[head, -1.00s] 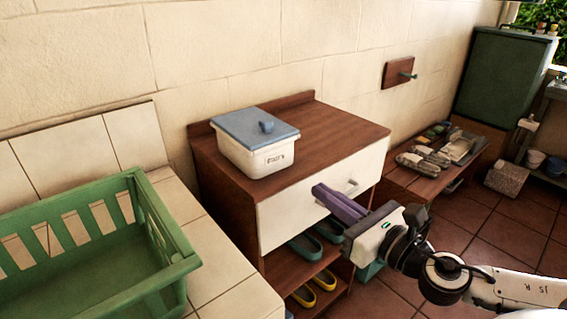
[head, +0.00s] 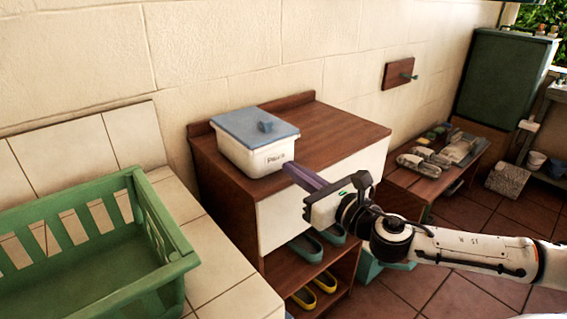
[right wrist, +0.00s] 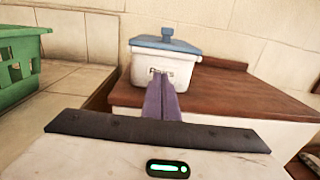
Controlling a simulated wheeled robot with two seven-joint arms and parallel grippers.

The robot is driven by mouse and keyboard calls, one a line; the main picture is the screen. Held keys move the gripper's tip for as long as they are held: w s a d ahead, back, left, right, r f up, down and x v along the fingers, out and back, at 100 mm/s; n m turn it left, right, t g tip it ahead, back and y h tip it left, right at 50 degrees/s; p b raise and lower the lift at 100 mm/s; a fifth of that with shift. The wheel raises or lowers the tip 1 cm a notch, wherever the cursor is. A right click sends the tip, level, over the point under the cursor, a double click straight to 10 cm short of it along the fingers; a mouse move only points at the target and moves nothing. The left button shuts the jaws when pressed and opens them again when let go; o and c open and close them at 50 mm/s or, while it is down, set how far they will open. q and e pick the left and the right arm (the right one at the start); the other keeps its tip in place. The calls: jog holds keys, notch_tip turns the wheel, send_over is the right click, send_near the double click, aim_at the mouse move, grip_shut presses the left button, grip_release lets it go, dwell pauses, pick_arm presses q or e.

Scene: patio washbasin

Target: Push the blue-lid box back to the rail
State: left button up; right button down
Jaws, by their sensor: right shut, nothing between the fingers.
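The white box with a blue lid (head: 256,140) stands on the left part of the wooden cabinet top (head: 335,135), lid on. It also shows in the right wrist view (right wrist: 165,62), with dark lettering on its front. The raised wooden rail (head: 290,103) runs along the back edge of the cabinet top, behind the box. My right gripper (head: 288,168) is shut and empty, its purple fingers together. The fingertips are at the box's lower front in both views; whether they touch it I cannot tell. My left gripper is not in view.
A green slatted crate (head: 150,222) stands on the tiled counter (head: 215,255) at the left. The cabinet top is clear to the right of the box. Below are shelves with shoes (head: 318,283). A low bench with several items (head: 425,165) stands further right.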

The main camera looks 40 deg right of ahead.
aim_at(274, 156)
jog(key=shift+w+a+p, duration=0.1)
jog(key=shift+w+p, duration=0.25)
jog(key=shift+w, duration=1.8)
